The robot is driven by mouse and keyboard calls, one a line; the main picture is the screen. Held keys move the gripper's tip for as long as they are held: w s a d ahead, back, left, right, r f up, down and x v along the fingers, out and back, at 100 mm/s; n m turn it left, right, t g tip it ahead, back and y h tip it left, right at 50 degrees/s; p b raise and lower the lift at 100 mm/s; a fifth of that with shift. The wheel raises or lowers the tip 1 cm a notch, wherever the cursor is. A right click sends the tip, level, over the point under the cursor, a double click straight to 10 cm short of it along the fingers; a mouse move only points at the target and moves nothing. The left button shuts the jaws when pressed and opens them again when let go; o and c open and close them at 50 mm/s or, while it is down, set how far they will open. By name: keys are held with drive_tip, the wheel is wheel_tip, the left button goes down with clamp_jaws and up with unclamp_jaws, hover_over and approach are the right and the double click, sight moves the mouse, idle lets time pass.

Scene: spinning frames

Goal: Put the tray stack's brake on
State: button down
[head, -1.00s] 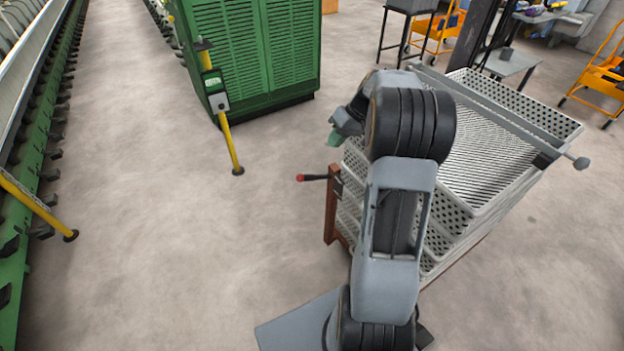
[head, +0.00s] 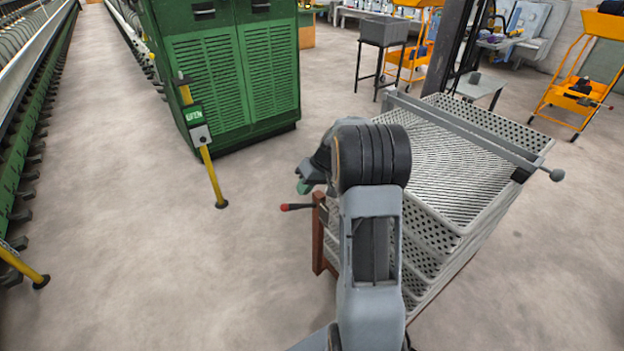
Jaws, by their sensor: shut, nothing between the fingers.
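The tray stack (head: 455,205) is a pile of grey perforated trays on the right, with a grey bar across its top. A brown-red post (head: 319,240) stands at its near left side. The brake lever (head: 297,207), black with a red knob, sticks out to the left from this post, roughly level.
A green cabinet (head: 235,75) stands at the back left, with a yellow post (head: 212,175) in front of it. A long green machine (head: 30,130) runs along the left edge. Orange trolleys (head: 580,90) stand at the back right. The floor left of the lever is clear.

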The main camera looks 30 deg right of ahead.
sight(293, 205)
drive_tip(key=shift+b+x, duration=0.4)
drive_tip(key=shift+x, duration=2.3)
drive_tip(key=shift+s+f, duration=0.1)
drive_tip(key=shift+f, duration=0.1)
